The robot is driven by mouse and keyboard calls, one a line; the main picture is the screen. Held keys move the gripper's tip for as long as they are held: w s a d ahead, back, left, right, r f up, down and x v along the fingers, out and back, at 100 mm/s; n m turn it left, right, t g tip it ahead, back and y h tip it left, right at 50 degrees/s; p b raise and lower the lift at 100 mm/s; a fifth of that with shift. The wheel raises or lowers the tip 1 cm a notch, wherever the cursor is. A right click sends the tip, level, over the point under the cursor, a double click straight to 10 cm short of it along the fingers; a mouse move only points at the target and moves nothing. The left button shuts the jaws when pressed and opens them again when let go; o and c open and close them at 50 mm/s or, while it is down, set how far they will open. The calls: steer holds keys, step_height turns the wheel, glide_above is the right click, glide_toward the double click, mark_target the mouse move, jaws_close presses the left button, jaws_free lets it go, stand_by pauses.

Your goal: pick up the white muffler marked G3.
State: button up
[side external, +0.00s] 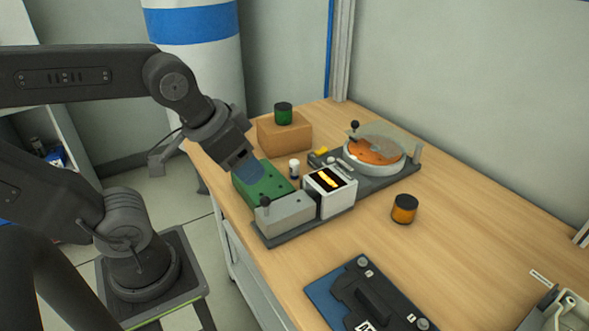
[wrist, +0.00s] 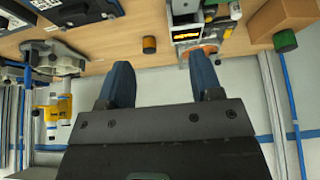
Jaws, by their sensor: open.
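A small white cylinder (side external: 294,168) with a dark lower end stands between the green block (side external: 263,188) and the white box with a lit display (side external: 330,188). It looks like the white muffler, but I cannot read a G3 mark on it. My gripper (side external: 250,174) is tilted down over the green block, left of the white cylinder and apart from it. In the wrist view my gripper (wrist: 160,62) has its two blue fingers spread, with nothing between them. I cannot pick out the white cylinder for certain in the wrist view.
A green cylinder (side external: 283,113) stands on a cardboard box (side external: 285,134). An orange cylinder (side external: 404,209) stands on the wooden table (side external: 470,225). An orange disc (side external: 372,152) sits under a clear cover behind. A black fixture (side external: 375,298) lies in front; the table's right part is mostly clear.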

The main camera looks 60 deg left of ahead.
steer(key=w+a+r+n+g, duration=0.1)
steer(key=w+a+n+g, duration=0.1)
steer(key=w+a+n, duration=0.35)
steer(key=n+g, duration=0.4)
steer(key=n, duration=1)
glide_above(295, 161)
step_height(295, 161, down, 11)
steer(key=shift+m, duration=0.25)
step_height(295, 161, down, 13)
steer(key=shift+f, duration=0.2)
steer(key=shift+c, duration=0.2)
steer(key=c, duration=1)
steer(key=shift+o, duration=0.2)
steer(key=shift+r, duration=0.15)
